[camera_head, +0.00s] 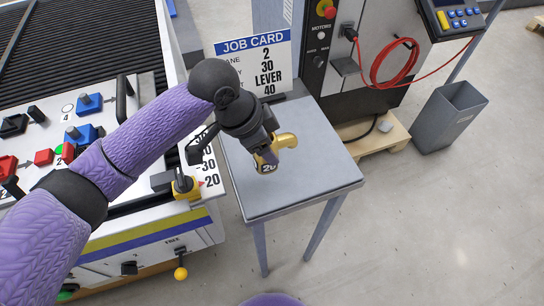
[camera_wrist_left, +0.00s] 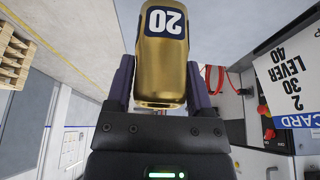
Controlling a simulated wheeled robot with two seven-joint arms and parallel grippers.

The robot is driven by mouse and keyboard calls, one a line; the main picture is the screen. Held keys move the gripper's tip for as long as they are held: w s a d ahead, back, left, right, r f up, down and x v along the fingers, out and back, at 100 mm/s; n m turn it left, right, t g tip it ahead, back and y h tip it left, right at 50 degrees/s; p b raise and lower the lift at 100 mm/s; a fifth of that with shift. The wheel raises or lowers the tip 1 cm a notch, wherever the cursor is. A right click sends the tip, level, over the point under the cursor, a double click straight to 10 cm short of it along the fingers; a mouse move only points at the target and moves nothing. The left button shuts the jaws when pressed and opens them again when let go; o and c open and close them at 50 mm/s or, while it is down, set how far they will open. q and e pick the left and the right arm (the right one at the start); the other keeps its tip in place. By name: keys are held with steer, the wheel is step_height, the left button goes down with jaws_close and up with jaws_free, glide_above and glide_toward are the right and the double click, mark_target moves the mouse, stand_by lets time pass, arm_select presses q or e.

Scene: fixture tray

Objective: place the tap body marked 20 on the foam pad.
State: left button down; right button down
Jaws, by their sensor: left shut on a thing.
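The brass tap body (camera_head: 288,141) carries a dark label reading 20. My left gripper (camera_head: 262,152) is shut on it and holds it over the small grey table. In the left wrist view, the tap body (camera_wrist_left: 160,75) sits between the two fingers of the left gripper (camera_wrist_left: 158,88), label outward. The small table has a flat grey top (camera_head: 310,185), which may be the foam pad; I cannot make out a separate pad. Whether the tap body touches this top is not clear. My right gripper is not in view.
A job card (camera_head: 252,50) reading 2, 30, LEVER, 40 stands at the table's back. The fixture bench (camera_head: 150,225) with clamps and a yellow-handled valve (camera_head: 186,186) is on the left. A machine with a red cable (camera_head: 395,68) and a grey bin (camera_head: 450,118) are beyond.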

arm_select(q)
step_height(320, 180, down, 6)
steer(key=shift+f+b, duration=0.15)
steer(key=shift+b, duration=0.8)
jaws_free()
steer(key=p+v, duration=0.4)
steer(key=v, duration=0.8)
